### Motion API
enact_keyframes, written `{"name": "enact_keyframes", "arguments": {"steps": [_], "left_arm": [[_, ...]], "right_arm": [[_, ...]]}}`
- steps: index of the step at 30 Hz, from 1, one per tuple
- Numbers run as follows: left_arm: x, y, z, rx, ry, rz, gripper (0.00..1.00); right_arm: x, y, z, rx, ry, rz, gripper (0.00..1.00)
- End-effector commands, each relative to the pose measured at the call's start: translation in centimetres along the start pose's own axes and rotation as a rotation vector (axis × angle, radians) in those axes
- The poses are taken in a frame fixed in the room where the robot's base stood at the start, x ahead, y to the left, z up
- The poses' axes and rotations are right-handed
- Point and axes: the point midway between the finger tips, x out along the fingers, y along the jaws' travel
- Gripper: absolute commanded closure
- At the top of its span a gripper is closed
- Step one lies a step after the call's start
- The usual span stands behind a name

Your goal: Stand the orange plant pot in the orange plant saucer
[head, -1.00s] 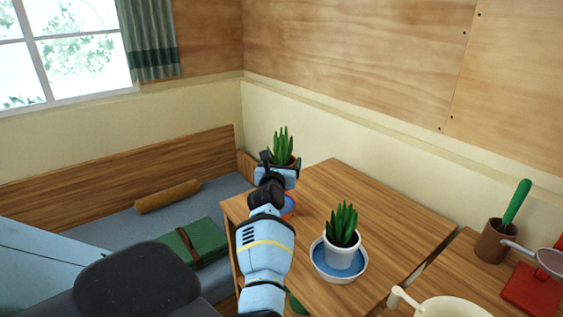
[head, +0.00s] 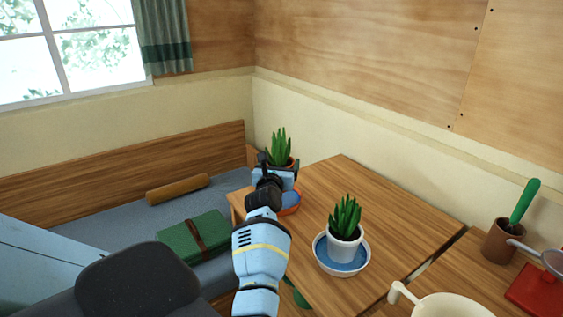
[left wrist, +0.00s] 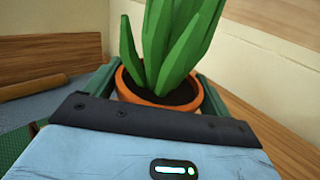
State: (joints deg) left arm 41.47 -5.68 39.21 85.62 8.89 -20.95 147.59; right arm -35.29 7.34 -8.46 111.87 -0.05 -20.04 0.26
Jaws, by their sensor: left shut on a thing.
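The orange plant pot (head: 293,163), with dark soil and a spiky green plant, is in my left gripper (head: 279,167) at the far left corner of the wooden table. In the left wrist view the pot's orange rim (left wrist: 125,88) sits upright between the two fingers, which are shut on it. The orange plant saucer (head: 291,208), orange-rimmed and blue inside, is on the table just below and partly hidden by my gripper. The pot's base is hidden, so I cannot tell whether it touches the saucer. My right gripper is not in view.
A white pot (head: 345,232) with a similar plant stands in a white and blue saucer (head: 332,270) on the table (head: 390,205). A bench with a green book (head: 190,237) and a brown roll (head: 178,188) is at left. A cream pan (head: 445,305) is at lower right.

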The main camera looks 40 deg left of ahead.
Motion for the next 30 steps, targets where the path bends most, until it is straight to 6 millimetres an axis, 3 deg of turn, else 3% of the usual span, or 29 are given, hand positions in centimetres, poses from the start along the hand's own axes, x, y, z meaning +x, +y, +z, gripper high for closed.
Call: {"name": "enact_keyframes", "arguments": {"steps": [6,30], "left_arm": [[0.0,0.0,-1.3,0.003,-0.002,0.001,0.59],[0.0,0.0,-5.0,-0.001,-0.005,0.0,0.59]], "right_arm": [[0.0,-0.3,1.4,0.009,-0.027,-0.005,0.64],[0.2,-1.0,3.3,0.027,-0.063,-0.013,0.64]]}}
